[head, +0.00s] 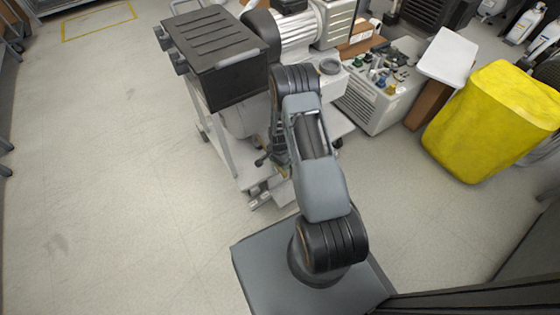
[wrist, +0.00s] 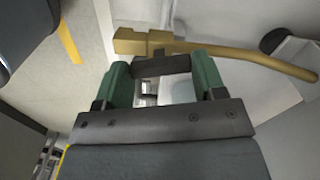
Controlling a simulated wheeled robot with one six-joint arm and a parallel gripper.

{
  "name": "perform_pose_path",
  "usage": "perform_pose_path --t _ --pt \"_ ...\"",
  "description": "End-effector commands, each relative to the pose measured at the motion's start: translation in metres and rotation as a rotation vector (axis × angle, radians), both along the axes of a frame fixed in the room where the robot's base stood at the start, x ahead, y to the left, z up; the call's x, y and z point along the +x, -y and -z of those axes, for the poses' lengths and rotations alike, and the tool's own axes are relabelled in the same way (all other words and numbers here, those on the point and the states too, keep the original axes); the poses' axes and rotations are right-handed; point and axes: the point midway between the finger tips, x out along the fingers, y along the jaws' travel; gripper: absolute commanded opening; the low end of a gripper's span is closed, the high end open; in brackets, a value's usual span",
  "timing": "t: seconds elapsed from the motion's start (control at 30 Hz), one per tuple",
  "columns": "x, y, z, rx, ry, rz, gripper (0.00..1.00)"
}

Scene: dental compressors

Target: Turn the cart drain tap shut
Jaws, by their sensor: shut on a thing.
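The brass drain tap (wrist: 150,42) shows at the top of the wrist view, with a curved brass pipe (wrist: 262,60) running to the right. A dark bar, which looks like the tap's handle (wrist: 162,65), lies crosswise just below the brass body. My gripper (wrist: 160,76) has its two green fingers at the ends of this bar and is shut on it. The cart (head: 222,150) stands left of my arm in the head view. In that view the tap and fingertips are mostly hidden behind my arm.
A black ribbed box (head: 215,50) sits on top of the cart. A compressor (head: 300,25) stands behind. The floor (head: 100,180) at left is clear.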

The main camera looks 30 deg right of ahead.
Motion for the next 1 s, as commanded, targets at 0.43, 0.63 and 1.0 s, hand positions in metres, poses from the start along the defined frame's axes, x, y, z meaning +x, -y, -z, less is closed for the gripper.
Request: perform_pose_path --t 0.43,0.63,1.0 --pt "0.0008 0.0001 -0.0005 0.000 0.002 0.248 0.40" --pt "0.0009 0.0001 -0.0005 0.000 0.002 0.291 0.40" --pt "0.0010 0.0000 -0.0006 0.000 0.002 0.305 0.40"
